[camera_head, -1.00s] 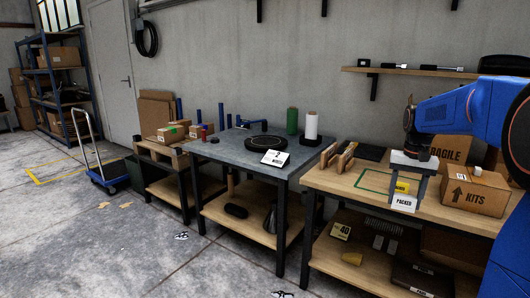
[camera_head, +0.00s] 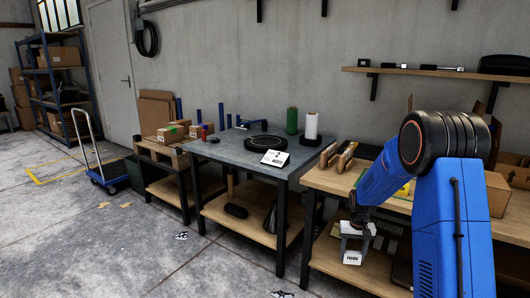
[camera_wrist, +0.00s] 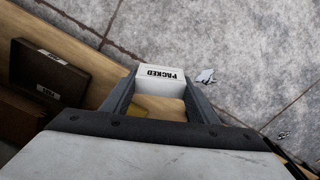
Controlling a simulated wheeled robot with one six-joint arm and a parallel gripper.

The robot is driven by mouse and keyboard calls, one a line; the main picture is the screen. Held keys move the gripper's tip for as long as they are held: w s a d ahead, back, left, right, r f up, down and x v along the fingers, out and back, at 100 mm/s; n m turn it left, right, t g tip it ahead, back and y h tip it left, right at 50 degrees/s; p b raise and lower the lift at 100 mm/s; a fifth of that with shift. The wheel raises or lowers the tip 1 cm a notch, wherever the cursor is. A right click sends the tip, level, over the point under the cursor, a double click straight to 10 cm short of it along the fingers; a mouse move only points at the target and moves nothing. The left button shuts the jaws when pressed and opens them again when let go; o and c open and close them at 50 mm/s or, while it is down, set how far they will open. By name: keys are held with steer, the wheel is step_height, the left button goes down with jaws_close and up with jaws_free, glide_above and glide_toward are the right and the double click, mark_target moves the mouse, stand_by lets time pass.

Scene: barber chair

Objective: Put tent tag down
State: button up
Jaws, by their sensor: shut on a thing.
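The white tent tag (camera_head: 352,258), printed PACKED, is held in my gripper (camera_head: 354,248) in front of the right-hand bench, near the level of its lower shelf. In the wrist view the tag (camera_wrist: 160,80) sits between the two grey fingers, and my gripper (camera_wrist: 160,90) is shut on it. The tag appears close to the shelf's front edge, with floor beyond. The gap between tag and shelf cannot be judged.
The lower wooden shelf (camera_head: 334,262) is partly hidden by my arm. A dark brown box (camera_wrist: 48,72) with white labels lies left in the wrist view. A white sign (camera_head: 275,158) stands on the middle grey table (camera_head: 228,150). Open concrete floor (camera_head: 150,255) lies in front.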

steer(key=s+a+f+n, duration=0.1)
steer(key=a+f, duration=0.2)
steer(key=f, duration=0.6)
steer(key=s+a+f+n, duration=0.1)
steer(key=a+f, duration=0.2)
steer(key=f, duration=0.6)
steer(key=shift+s+a, duration=0.15)
steer(key=shift+a, duration=0.1)
